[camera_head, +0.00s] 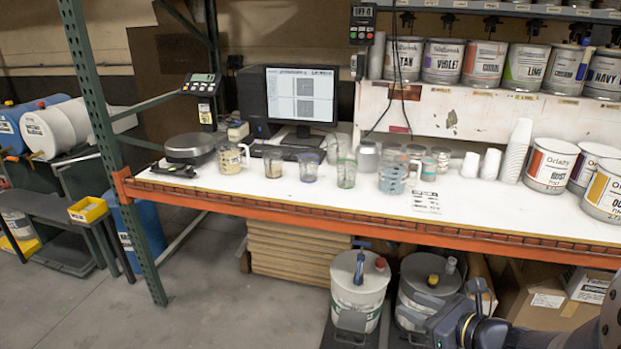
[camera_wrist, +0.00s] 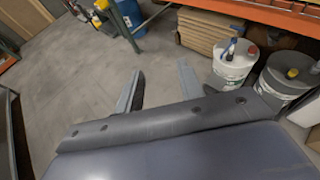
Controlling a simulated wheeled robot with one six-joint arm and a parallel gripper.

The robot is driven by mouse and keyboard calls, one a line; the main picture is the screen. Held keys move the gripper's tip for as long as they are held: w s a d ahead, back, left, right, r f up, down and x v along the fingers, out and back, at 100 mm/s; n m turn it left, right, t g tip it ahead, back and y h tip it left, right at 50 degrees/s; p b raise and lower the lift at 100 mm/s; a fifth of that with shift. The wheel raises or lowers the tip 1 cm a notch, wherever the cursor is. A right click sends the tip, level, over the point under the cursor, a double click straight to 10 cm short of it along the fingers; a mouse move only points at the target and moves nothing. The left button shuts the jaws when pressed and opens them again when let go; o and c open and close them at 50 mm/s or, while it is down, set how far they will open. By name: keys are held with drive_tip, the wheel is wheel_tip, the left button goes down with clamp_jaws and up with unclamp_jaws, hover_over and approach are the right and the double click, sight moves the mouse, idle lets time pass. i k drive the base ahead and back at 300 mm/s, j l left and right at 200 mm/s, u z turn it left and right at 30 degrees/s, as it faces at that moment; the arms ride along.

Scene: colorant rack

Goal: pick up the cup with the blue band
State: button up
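Several clear cups stand in a row on the white bench top. One cup (camera_head: 309,168) near the middle shows blue around its lower part; it looks like the blue-banded one, though the band is small and not sharp. To its left are a cup with a brown tint (camera_head: 273,164) and a yellowish handled jug (camera_head: 230,159). To its right is a green-tinted cup (camera_head: 346,173), then a handled jug with blue marks (camera_head: 392,179). My gripper (camera_wrist: 160,68) is open and empty over the floor, below the bench and far from the cups. The wrist view shows no cup.
The bench has an orange front beam (camera_head: 300,210). A white pail (camera_head: 359,285) and a grey pail (camera_head: 428,283) stand beneath it, near my arm. A monitor (camera_head: 301,95) stands behind the cups. Paper cups (camera_head: 515,150) and paint cans (camera_head: 550,165) stand at right.

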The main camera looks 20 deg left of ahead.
sight(308, 162)
drive_tip(key=i+j, duration=0.25)
drive_tip(key=i+j+z, duration=0.1)
drive_tip(key=j, duration=0.25)
drive_tip(key=i+j+z, duration=0.1)
drive_tip(key=i+j, duration=0.45)
drive_tip(key=j, duration=0.15)
drive_tip(key=i+j+z, duration=0.1)
drive_tip(key=j, duration=0.25)
drive_tip(key=i+j, duration=0.3)
drive_tip(key=i+j+z, duration=0.15)
drive_tip(key=j, duration=0.3)
drive_tip(key=i+j, duration=0.2)
drive_tip(key=j, duration=0.15)
